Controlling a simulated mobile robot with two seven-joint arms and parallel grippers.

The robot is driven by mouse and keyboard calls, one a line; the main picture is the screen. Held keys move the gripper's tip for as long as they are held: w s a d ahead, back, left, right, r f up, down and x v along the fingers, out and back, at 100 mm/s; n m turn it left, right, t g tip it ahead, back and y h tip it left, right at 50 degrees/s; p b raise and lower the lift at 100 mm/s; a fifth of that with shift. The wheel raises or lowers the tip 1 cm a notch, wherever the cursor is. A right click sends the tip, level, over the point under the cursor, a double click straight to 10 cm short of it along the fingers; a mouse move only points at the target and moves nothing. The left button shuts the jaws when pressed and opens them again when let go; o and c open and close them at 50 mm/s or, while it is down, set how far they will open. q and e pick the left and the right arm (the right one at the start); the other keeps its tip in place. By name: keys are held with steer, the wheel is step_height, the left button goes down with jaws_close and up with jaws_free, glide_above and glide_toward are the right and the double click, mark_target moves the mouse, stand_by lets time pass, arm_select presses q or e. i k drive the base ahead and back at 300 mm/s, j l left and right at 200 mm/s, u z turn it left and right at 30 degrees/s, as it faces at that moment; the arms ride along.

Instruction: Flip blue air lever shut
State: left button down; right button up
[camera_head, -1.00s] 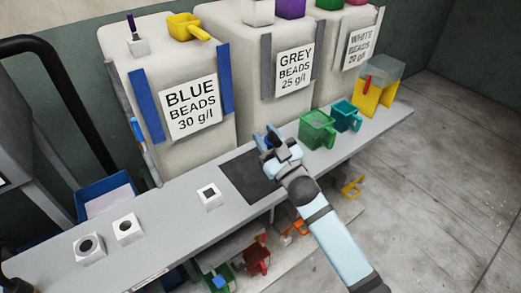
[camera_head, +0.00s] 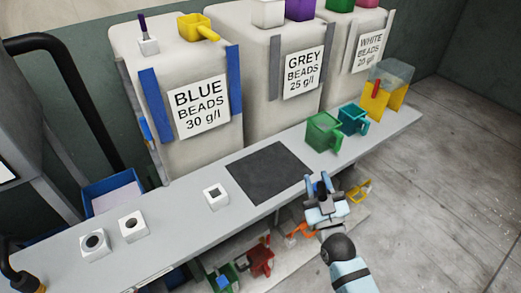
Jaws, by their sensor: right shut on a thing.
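I cannot make out the blue air lever for certain. A small blue piece (camera_head: 145,129) shows at the left side of the blue beads bin (camera_head: 180,70), partly hidden. My right gripper (camera_head: 319,183) is at the front edge of the bench, right of the dark mat. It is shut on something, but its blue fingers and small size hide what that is. My left gripper is not in view.
On the bench (camera_head: 180,220) are a dark mat (camera_head: 268,172), several white blocks with dark centres (camera_head: 216,197), a green jug (camera_head: 322,132), a teal jug (camera_head: 352,119) and a yellow stand (camera_head: 382,97). A blue tray (camera_head: 92,190) lies behind. Coloured items sit on a lower shelf.

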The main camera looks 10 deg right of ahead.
mark_target(144, 124)
steer(key=k+l+z, duration=0.1)
steer(key=l, duration=0.3)
steer(key=k+l+z, duration=0.1)
steer(key=l, duration=0.3)
steer(key=k+l, duration=0.15)
steer(key=l, duration=0.25)
steer(key=k+l+z, duration=0.15)
steer(key=l, duration=0.3)
steer(key=i+j, duration=0.05)
